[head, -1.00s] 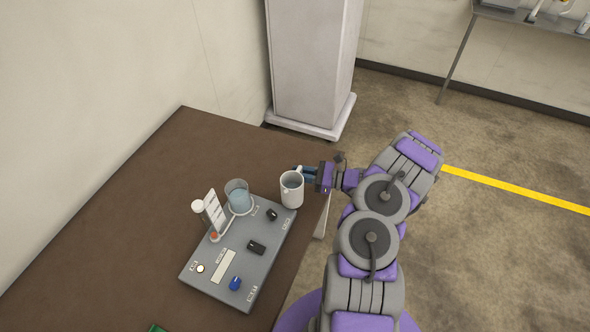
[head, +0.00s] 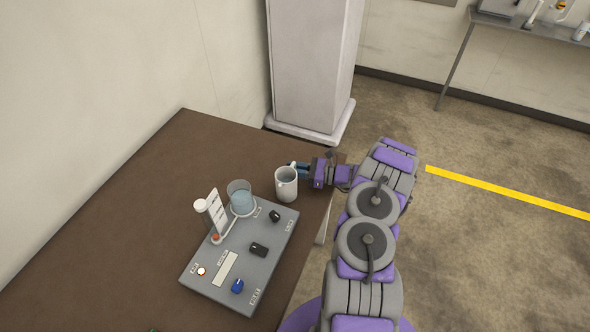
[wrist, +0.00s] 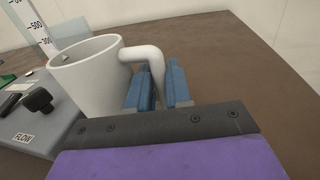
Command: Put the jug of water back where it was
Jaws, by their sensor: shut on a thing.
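A white jug (head: 287,187) with a handle is at the right edge of the brown table, just past the right back corner of the grey control panel. My gripper (head: 301,168) reaches in from the right and is shut on the jug's handle. In the wrist view the blue fingers (wrist: 160,88) stand on either side of the handle, and the jug (wrist: 88,75) looks upright. Its contents are hidden. I cannot tell whether its base touches the table.
The grey panel (head: 228,268) carries knobs, a clear beaker of bluish liquid (head: 241,199) and a white graduated scale (head: 217,212). The brown table (head: 130,215) is clear behind and left of the panel. A pale column (head: 310,65) stands behind the table.

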